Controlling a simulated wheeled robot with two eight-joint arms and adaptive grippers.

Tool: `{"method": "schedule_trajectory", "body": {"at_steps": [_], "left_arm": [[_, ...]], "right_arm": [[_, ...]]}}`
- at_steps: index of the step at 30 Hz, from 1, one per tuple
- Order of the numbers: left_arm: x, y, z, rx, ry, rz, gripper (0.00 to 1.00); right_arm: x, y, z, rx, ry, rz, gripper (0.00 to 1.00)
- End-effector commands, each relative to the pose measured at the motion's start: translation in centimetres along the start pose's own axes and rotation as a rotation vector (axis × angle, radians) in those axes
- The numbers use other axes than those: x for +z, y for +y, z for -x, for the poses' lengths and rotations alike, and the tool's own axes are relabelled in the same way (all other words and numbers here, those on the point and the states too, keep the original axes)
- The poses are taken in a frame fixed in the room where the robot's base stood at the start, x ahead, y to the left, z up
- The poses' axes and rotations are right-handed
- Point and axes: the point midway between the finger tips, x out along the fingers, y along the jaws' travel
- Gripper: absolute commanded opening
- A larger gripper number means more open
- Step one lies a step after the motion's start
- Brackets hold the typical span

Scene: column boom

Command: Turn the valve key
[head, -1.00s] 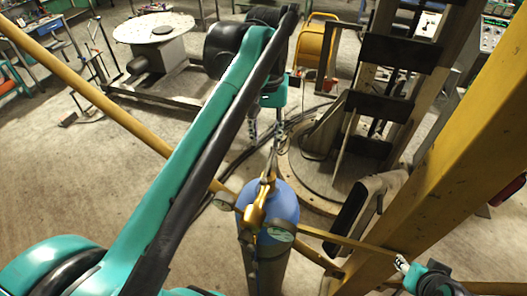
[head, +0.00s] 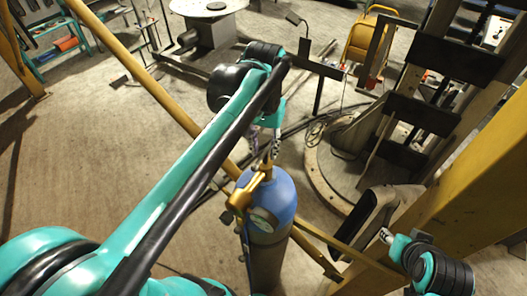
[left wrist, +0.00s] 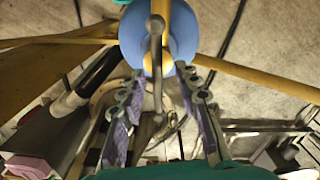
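A blue gas cylinder (head: 272,196) stands upright, with a brass valve (head: 240,200) and a round gauge at its top. In the left wrist view its blue top (left wrist: 180,42) shows at the upper middle. A grey metal valve key (left wrist: 156,70) crosses the brass there, its shaft running down the picture between my fingers. My left gripper (head: 265,142) is just above the valve, fingers pointing down at it. In the left wrist view the left gripper (left wrist: 161,76) is open, fingers either side of the key, no clear contact. My right gripper (head: 384,236) is at lower right; its finger gap is unclear.
A yellow bar (head: 150,75) runs diagonally behind the cylinder. A thick yellow beam (head: 480,160) and a black-and-grey column (head: 415,110) on a round base stand to the right. A yellow reel (head: 371,38) and a round table (head: 208,8) are behind. Floor at left is clear.

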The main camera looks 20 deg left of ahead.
Motion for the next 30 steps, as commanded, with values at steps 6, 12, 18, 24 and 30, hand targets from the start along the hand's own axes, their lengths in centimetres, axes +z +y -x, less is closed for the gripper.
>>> {"method": "schedule_trajectory", "body": {"at_steps": [6, 12, 18, 24, 30], "left_arm": [[0.0, 0.0, -2.2, 0.0, 0.0, 0.0, 0.33], [0.0, 0.0, -2.6, 0.0, 0.0, 0.0, 0.33], [0.0, 0.0, -2.6, 0.0, 0.0, 0.001, 0.09], [0.0, 0.0, -2.6, 0.001, 0.0, 0.0, 0.0], [0.0, 0.0, -2.6, 0.0, 0.0, 0.0, 0.0]], "right_arm": [[-0.2, 0.0, 0.2, 0.0, 0.0, 0.0, 0.4], [-0.2, 0.0, 0.2, 0.0, 0.0, 0.0, 0.4], [-0.2, 0.0, 0.2, 0.0, 0.0, 0.0, 0.4], [-0.2, 0.0, 0.2, 0.0, 0.0, 0.0, 0.4], [-0.2, 0.0, 0.2, 0.0, 0.0, 0.0, 0.4]]}}
